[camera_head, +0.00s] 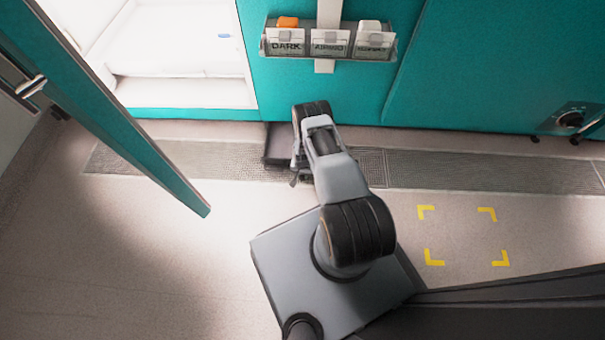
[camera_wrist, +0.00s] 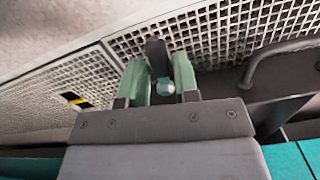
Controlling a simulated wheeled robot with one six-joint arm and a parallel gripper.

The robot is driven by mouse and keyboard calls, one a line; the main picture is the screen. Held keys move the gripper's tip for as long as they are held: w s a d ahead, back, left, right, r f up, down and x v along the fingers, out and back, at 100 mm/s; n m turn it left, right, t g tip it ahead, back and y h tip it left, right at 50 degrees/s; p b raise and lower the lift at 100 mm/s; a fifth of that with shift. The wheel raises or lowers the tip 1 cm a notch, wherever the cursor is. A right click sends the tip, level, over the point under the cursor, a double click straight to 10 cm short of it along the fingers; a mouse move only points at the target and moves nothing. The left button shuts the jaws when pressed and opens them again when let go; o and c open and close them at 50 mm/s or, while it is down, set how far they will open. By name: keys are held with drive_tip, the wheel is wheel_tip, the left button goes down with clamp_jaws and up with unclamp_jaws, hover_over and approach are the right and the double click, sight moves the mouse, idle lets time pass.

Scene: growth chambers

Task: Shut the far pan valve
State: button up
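In the wrist view, my gripper (camera_wrist: 160,62) has its two pale green fingers apart. A dark upright stub (camera_wrist: 155,50), which looks like the valve's lever, shows at the gap between the fingertips. A small pale round knob (camera_wrist: 166,87) shows between the fingers, nearer the palm. I cannot tell whether either finger touches the stub. In the head view, my arm reaches down to the floor at the foot of the teal chambers and hides the gripper and valve. A dark box (camera_head: 277,148), perhaps the pan, shows just left of my arm.
A floor grating (camera_head: 450,170) runs along the chambers. A teal door (camera_head: 110,110) stands open at left, beside a bright chamber interior (camera_head: 180,60). A label rack (camera_head: 328,48) hangs above my arm. Yellow corner marks (camera_head: 487,214) lie on clear floor at right. A bent dark bar (camera_wrist: 265,62) is near the fingers.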

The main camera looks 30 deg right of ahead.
clamp_jaws()
drive_tip(key=shift+f, duration=0.1)
drive_tip(key=shift+w+a+f+m+b, duration=0.1)
drive_tip(key=shift+w+a+m+b, duration=0.05)
drive_tip(key=shift+m+b, duration=0.4)
drive_tip(key=shift+w+a+m+b, duration=0.1)
drive_tip(key=shift+w+m+b, duration=0.05)
drive_tip(key=shift+m+b, duration=0.35)
drive_tip(key=m+b, duration=0.1)
drive_tip(key=m, duration=0.1)
drive_tip(key=w+m+b, duration=0.1)
drive_tip(key=m+b, duration=0.1)
drive_tip(key=shift+w+a+m, duration=0.15)
drive_tip(key=shift+a+m, duration=0.1)
drive_tip(key=shift+a, duration=0.15)
drive_tip(key=m, duration=0.2)
drive_tip(key=w+m+b, duration=0.1)
drive_tip(key=m, duration=0.1)
drive_tip(key=shift+w+m, duration=0.2)
drive_tip(key=shift+m, duration=0.1)
drive_tip(key=shift+w+d+m, duration=0.1)
drive_tip(key=shift+w+m, duration=0.3)
drive_tip(key=shift+m, duration=0.8)
drive_tip(key=shift+w+d+m, duration=0.1)
drive_tip(key=shift+w+m, duration=0.25)
drive_tip(key=shift+m, duration=0.85)
drive_tip(key=shift+o, duration=1.8)
unclamp_jaws()
drive_tip(key=shift+w+r, duration=0.1)
drive_tip(key=shift+r, duration=0.1)
